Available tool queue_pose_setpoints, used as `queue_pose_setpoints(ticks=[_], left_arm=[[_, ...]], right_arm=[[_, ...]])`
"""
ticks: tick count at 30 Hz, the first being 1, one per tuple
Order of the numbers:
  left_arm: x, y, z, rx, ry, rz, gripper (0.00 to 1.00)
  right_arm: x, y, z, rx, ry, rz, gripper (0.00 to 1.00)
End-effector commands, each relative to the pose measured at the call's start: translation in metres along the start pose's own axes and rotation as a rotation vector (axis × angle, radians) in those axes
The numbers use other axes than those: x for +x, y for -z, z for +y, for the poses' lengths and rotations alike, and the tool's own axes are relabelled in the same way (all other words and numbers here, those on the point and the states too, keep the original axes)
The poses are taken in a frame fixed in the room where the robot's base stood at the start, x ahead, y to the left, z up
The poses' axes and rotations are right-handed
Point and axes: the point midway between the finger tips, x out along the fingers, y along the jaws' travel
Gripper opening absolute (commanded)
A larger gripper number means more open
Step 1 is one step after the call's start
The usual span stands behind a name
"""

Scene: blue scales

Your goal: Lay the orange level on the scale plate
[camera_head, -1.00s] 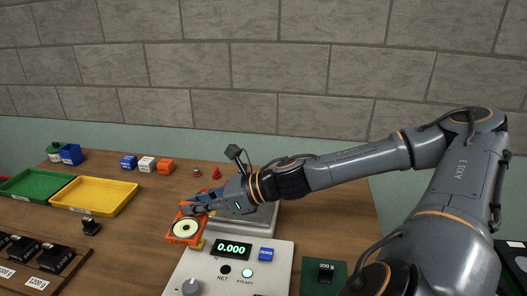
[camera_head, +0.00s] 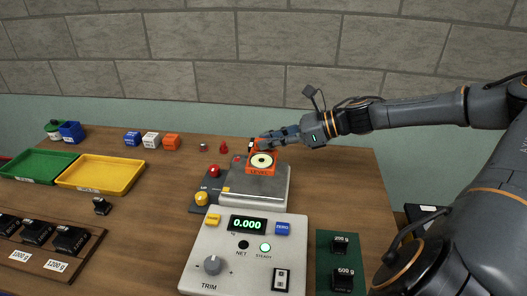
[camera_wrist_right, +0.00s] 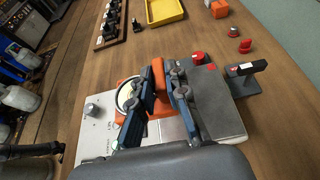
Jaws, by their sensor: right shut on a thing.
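The orange level (camera_head: 262,170), with its round pale vial facing me, is over the far part of the grey scale plate (camera_head: 270,196) in the head view. My right gripper (camera_head: 262,143) is shut on the level's far side. In the right wrist view the level (camera_wrist_right: 127,84) sits between and beside the blue-grey fingers (camera_wrist_right: 166,72), which partly hide it, and the plate (camera_wrist_right: 218,108) lies to the right. The scale display (camera_head: 248,224) reads 0.000. I cannot tell whether any gap is left under the level. My left gripper is out of view.
A red knob (camera_head: 214,171) and a yellow knob (camera_head: 201,198) stand left of the plate. Green and yellow trays (camera_head: 100,190) and a rack of black weights (camera_head: 35,250) are further left. More weights stand on a green mat (camera_head: 325,262) at the right.

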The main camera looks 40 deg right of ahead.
Motion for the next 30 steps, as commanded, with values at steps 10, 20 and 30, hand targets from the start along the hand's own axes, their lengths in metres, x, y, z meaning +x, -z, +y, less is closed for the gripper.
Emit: queue_pose_setpoints(ticks=[10, 20, 30], left_arm=[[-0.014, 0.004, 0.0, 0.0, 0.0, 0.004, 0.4], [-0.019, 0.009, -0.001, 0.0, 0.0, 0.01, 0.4], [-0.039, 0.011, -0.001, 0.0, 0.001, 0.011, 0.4]], right_arm=[[0.032, 0.027, -0.041, 0.0, -0.002, -0.008, 0.0], [0.047, 0.046, -0.061, 0.0, 0.001, -0.006, 0.0], [0.062, 0.075, -0.065, 0.005, -0.001, -0.001, 0.0]])
